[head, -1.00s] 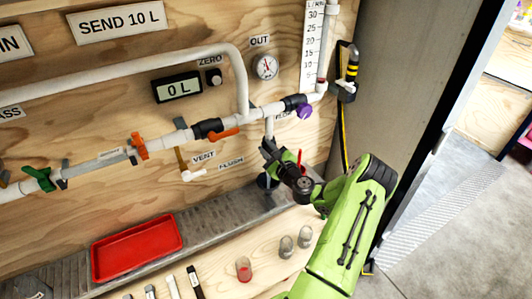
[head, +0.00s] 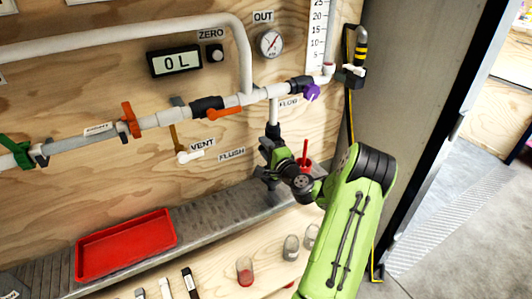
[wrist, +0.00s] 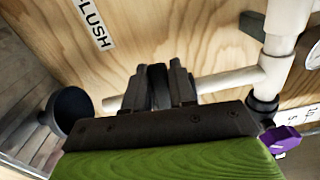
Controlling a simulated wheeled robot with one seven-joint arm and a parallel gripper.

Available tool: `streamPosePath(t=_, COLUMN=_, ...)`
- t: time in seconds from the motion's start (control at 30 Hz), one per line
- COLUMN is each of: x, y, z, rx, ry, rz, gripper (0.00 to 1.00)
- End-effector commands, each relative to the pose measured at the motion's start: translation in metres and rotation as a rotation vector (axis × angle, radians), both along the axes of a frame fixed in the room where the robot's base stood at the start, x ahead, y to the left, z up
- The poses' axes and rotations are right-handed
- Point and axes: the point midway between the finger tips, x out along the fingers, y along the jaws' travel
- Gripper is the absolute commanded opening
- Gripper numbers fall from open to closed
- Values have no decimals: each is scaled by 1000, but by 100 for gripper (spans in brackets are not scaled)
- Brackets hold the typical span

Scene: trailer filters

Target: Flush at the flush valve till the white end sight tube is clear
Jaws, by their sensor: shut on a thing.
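The flush valve's black body (head: 273,131) hangs on a short white pipe below the main line, right of the FLUSH label (head: 232,154). My gripper (head: 268,150) is at this valve. In the wrist view its dark fingers (wrist: 160,85) are shut on a dark part, apparently the valve's handle, mostly hidden between them. The white flush pipe (wrist: 220,82) runs behind the fingers, and its open end lies near a dark funnel (wrist: 70,108). A pale tube section (head: 98,129) sits between the green and orange handles. I cannot tell whether its contents are clear.
The display (head: 175,61) reads 0 L. A purple valve handle (head: 312,92) and an orange lever (head: 225,111) are close above my gripper. A red tray (head: 125,245) lies on the metal ledge. Several small cups stand on the bench. Open floor is at the right.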

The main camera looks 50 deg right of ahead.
Motion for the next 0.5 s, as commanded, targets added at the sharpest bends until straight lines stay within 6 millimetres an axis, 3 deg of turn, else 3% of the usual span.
streamPosePath(t=0.5, x=0, y=1, z=-9, rx=-100, ry=40, rz=2, gripper=0)
